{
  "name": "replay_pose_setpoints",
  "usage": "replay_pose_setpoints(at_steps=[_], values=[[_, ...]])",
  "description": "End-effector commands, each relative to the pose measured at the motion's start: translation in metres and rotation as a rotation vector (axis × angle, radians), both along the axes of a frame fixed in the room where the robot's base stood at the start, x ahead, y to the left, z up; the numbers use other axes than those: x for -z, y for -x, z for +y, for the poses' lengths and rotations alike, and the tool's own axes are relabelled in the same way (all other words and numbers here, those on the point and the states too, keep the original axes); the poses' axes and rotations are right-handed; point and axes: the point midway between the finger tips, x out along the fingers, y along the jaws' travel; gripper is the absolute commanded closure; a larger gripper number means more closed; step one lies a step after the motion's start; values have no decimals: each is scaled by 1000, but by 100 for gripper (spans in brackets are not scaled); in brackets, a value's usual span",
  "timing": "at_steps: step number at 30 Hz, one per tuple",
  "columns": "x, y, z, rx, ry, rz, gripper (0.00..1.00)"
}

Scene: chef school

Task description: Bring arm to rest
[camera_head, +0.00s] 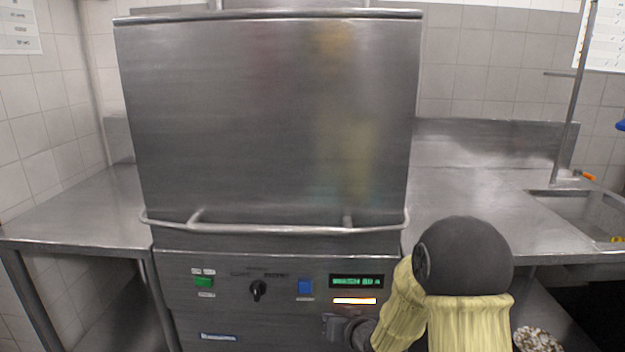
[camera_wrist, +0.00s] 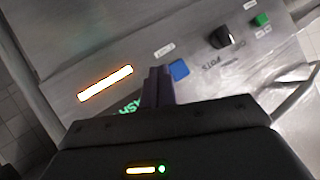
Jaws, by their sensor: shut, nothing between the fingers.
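My gripper (camera_head: 338,325) is in front of the dishwasher's control panel (camera_head: 228,298), low and right of its middle. In the wrist view my gripper (camera_wrist: 158,84) has its dark fingers together, with nothing between them. The fingertips appear close to the blue button (camera_wrist: 179,70); I cannot tell whether they touch the panel. In the head view the blue button (camera_head: 305,287) shows clear, up and left of the gripper. My arm reaches in from the lower right and hides part of the panel's right side.
The dishwasher hood (camera_head: 265,120) is down, with a handle bar (camera_head: 275,229) across its front. Steel counters stand at left (camera_head: 80,215) and right (camera_head: 460,195), both mostly bare. A sink (camera_head: 590,210) is at the far right. The panel has a lit green display (camera_head: 356,282) and a black knob (camera_head: 258,290).

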Motion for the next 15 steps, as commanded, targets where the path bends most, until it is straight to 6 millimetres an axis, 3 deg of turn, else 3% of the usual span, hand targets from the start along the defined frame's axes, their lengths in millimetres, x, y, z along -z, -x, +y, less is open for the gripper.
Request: replay_pose_setpoints(at_steps=[5, 9, 15], values=[[-5, 36, -44, 95, 209, 141, 100], [-6, 78, -73, 149, 330, 282, 100], [-10, 144, -99, 180, 426, 491, 100]])
